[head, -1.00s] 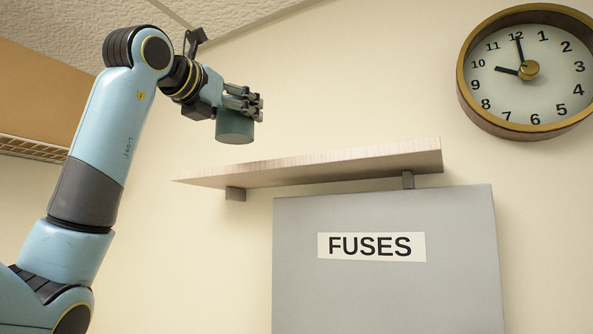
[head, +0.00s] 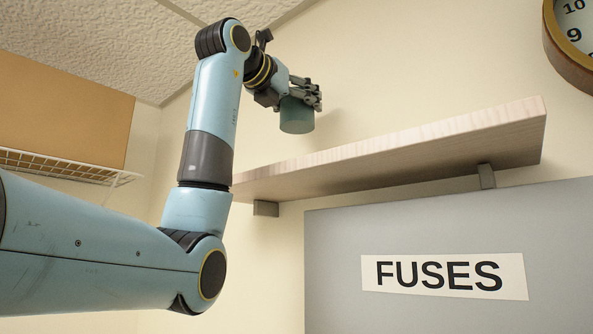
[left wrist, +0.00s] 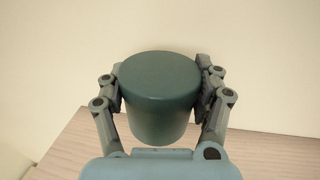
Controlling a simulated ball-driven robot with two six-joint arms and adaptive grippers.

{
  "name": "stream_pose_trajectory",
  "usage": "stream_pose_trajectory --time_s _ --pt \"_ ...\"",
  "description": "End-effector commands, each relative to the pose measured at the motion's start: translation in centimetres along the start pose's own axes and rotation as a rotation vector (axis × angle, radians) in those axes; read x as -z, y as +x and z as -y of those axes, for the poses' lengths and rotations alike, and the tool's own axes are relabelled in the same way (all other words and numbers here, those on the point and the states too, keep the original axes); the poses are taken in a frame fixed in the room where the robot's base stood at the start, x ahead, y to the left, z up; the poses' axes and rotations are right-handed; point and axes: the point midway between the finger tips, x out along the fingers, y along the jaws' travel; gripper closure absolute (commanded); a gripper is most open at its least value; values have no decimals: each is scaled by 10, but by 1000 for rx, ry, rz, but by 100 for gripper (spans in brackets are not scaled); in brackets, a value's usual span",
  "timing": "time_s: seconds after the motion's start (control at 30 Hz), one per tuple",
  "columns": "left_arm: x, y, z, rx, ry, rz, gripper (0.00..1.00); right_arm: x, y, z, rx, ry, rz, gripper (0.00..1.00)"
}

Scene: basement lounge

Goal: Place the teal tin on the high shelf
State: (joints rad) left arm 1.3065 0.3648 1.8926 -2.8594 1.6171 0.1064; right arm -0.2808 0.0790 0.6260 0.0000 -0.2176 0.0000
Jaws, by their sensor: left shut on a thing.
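The teal tin (head: 297,117) is a short round can held in my left gripper (head: 306,95), above and near the left end of the high shelf. The high shelf (head: 400,150) is a pale wooden board on brackets on the wall, seen from below in the head view. In the left wrist view the tin (left wrist: 160,95) is upright between the two fingers of my left gripper (left wrist: 160,88), which are shut on its sides. The shelf top (left wrist: 75,155) shows bare below and beyond it. I cannot tell the exact gap between tin and shelf. My right gripper is not in view.
A grey box labelled FUSES (head: 340,255) is under the shelf. A wall clock (head: 572,50) is at the upper right. A wire rack (head: 70,168) with a brown box (head: 60,105) is at the left. The ceiling (head: 110,40) is above the arm.

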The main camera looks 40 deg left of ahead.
Motion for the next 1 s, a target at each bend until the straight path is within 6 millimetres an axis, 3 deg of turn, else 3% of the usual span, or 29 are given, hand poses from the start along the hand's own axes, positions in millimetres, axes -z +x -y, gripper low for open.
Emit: stream_pose_trajectory --time_s 0.3,0.4,0.6,0.87,1.0 --pt "24 -12 -23 -3 0 3 73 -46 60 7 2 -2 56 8" --pt "32 -23 -49 -12 6 -2 73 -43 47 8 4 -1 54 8" --pt "58 -42 -85 -10 5 -2 73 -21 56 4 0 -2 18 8" --pt "72 -52 -104 -2 2 1 73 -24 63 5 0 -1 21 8" --pt "94 -52 -105 -4 4 -4 73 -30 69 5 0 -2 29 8"
